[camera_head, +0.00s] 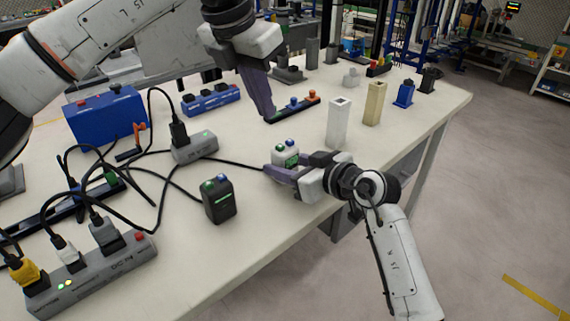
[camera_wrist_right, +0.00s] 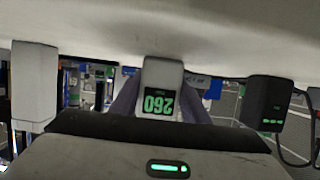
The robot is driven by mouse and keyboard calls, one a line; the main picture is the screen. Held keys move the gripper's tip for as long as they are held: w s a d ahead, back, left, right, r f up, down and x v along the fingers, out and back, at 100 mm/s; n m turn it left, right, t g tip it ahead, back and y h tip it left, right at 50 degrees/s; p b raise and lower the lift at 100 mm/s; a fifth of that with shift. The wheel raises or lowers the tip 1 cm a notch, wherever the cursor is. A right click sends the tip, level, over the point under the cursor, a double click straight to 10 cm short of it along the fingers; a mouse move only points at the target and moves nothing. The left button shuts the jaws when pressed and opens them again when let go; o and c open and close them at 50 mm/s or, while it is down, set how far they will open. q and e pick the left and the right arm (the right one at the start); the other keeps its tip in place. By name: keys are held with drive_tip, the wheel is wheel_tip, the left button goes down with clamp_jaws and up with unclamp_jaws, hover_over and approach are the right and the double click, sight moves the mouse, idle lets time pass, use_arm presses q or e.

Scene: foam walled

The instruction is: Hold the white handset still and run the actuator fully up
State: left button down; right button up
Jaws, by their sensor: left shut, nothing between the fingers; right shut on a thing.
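The white handset (camera_head: 285,153) stands near the table's front edge, with coloured buttons on top. In the right wrist view the white handset (camera_wrist_right: 162,75) shows a green "260" upside down on its display. My right gripper (camera_head: 282,172) is shut on it, one finger on each side, hiding its lower part. My left gripper (camera_head: 268,112) is shut and empty, pointing down behind the handset, beside a black strip with coloured buttons (camera_head: 292,108). A white column (camera_head: 338,124) and a beige column (camera_head: 374,103) stand upright to the right; I cannot tell which thing is the actuator.
A black handset (camera_head: 219,200) stands left of the white one. A grey box (camera_head: 195,148) with a cable is behind it. A power strip (camera_head: 90,278) and tangled cables fill the left. A blue device (camera_head: 404,94) stands at the right. Table between the black handset and front edge is clear.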

idle(0.7)
use_arm(q)
drive_tip(key=shift+w+d+r+m+t+h, duration=0.35)
drive_tip(key=shift+m+t+h, duration=0.3)
drive_tip(key=shift+m, duration=0.95)
drive_tip(key=shift+w+d+r+m+t+h, duration=0.25)
drive_tip(key=shift+w+m+t+h, duration=0.25)
drive_tip(key=shift+m, duration=1.1)
drive_tip(key=shift+w+d+r+m+t+h, duration=0.3)
drive_tip(key=shift+m+t+h, duration=0.4)
drive_tip(key=shift+m, duration=0.9)
drive_tip(key=shift+f, duration=0.1)
hover_over(286, 144)
drive_tip(key=s+a, duration=0.2)
drive_tip(key=s, duration=0.1)
wheel_tip(286, 144, down, 9)
drive_tip(key=shift+w+r, duration=0.2)
drive_tip(key=shift+w, duration=0.05)
drive_tip(key=shift+a+f, duration=0.1)
drive_tip(key=shift+f, duration=0.3)
drive_tip(key=shift+f, duration=0.6)
